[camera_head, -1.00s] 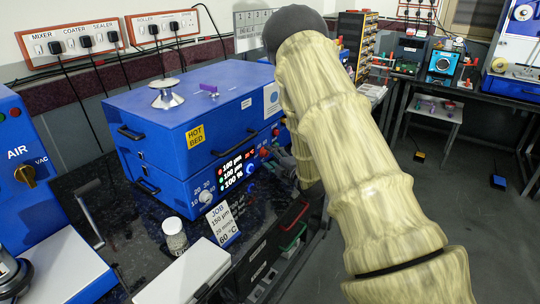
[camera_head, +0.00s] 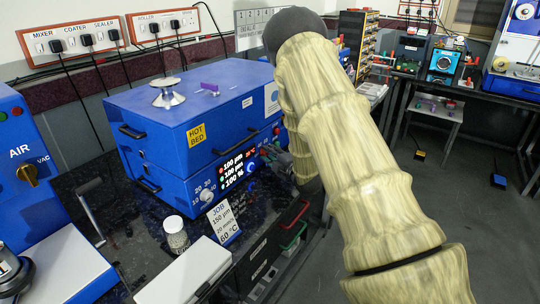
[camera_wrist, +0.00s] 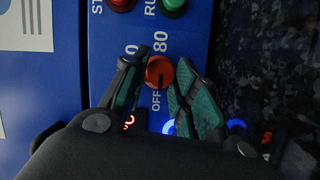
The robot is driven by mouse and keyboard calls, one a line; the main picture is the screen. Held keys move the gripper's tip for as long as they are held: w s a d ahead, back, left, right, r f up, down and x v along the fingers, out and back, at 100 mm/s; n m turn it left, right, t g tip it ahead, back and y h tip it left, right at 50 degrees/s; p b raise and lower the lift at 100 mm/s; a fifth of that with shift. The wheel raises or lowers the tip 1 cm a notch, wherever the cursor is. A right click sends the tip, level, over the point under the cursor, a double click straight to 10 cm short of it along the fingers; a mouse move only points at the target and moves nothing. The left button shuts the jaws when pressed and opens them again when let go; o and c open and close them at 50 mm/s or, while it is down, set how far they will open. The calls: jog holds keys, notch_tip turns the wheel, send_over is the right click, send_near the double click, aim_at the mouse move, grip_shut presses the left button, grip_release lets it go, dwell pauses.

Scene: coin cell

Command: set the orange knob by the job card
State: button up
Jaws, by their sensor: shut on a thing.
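The orange knob (camera_wrist: 160,70) sits on the blue panel in the wrist view, beside printed "OFF" and "80" marks. A dark line on it appears to point towards "OFF". My gripper (camera_wrist: 161,82) has its two green-and-black fingers on either side of the knob, shut on it. In the head view my arm hides most of the gripper and the knob. The job card (camera_head: 223,222) leans in front of the blue hot bed (camera_head: 200,130) and reads 150 µm, 20 mm/s and 60 °C. The display (camera_head: 232,170) shows 100 µm and 100 % lines and a small red temperature reading.
A red and a green button (camera_wrist: 174,5) sit above the knob in the wrist view. A small jar (camera_head: 175,235) and a white-topped box (camera_head: 185,272) stand in front of the hot bed. Lit blue rings lie close below my fingers.

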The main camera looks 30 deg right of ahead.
jog(key=shift+o, duration=0.2)
jog(key=shift+r+m+g+p, duration=0.25)
jog(key=shift+m+g+p, duration=0.15)
jog(key=shift+m+p, duration=0.45)
jog(key=m+g+y+p, duration=0.1)
jog(key=m+p, duration=0.1)
jog(key=m, duration=0.1)
jog(key=shift+d+r, duration=0.1)
jog(key=shift+r, duration=0.05)
jog(key=m+y+p, duration=0.1)
jog(key=m+g+p, duration=0.1)
jog(key=m+p, duration=0.1)
jog(key=m+g+y+p, duration=0.1)
jog(key=p, duration=0.1)
jog(key=shift+w+d+r+y, duration=0.1)
jog(key=shift+d+r+y, duration=0.05)
jog(key=shift+d+y, duration=0.15)
jog(key=m+y+p, duration=0.1)
jog(key=m, duration=0.1)
jog(key=m+g+y+p, duration=0.1)
jog(key=m+p, duration=0.1)
jog(key=shift+w+d+m+y+p, duration=0.1)
jog(key=shift+d+m+y+p, duration=0.1)
jog(key=shift+m+y+p, duration=0.15)
jog(key=shift+d+f+m+g+y, duration=0.1)
jog(key=shift+f+m+g+y, duration=0.15)
jog(key=shift+m+y, duration=0.5)
jog(key=shift+w+d+m+y, duration=0.15)
jog(key=shift+m+y, duration=0.35)
jog(key=shift+m, duration=0.55)
